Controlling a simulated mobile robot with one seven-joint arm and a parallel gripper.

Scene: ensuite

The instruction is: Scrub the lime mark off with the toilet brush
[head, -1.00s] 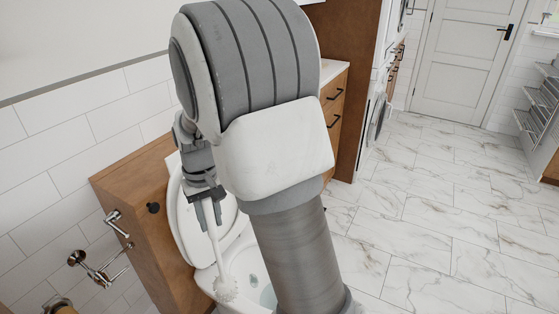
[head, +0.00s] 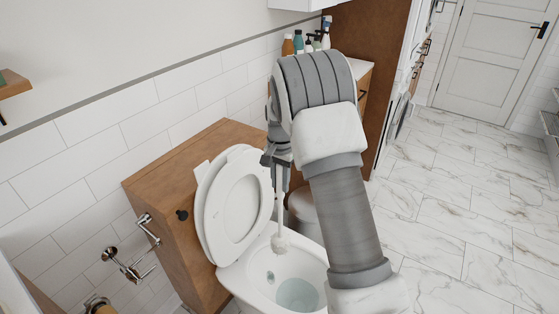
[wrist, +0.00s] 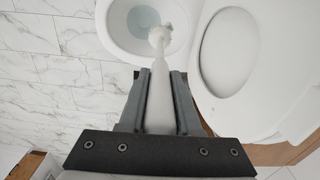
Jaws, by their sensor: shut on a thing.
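My gripper (head: 281,180) is shut on the handle of the white toilet brush (head: 280,207), which points down. In the wrist view the handle (wrist: 159,98) runs between the fingers of my gripper (wrist: 160,74). The bristle head (wrist: 160,36) shows at the far side of the toilet bowl (head: 248,287), near its rim; I cannot tell whether it touches. A small grey-green spot (head: 270,276) shows on the bowl's inner wall, left of the water; I cannot tell whether it is the lime mark. The seat and lid (head: 240,205) are raised.
A wooden cabinet (head: 165,215) stands behind the toilet. A paper holder (head: 122,262) sticks out from the tiled wall at left. A grey bin (head: 304,212) stands beyond the bowl, partly behind my arm. The marble floor (head: 460,220) at right is clear.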

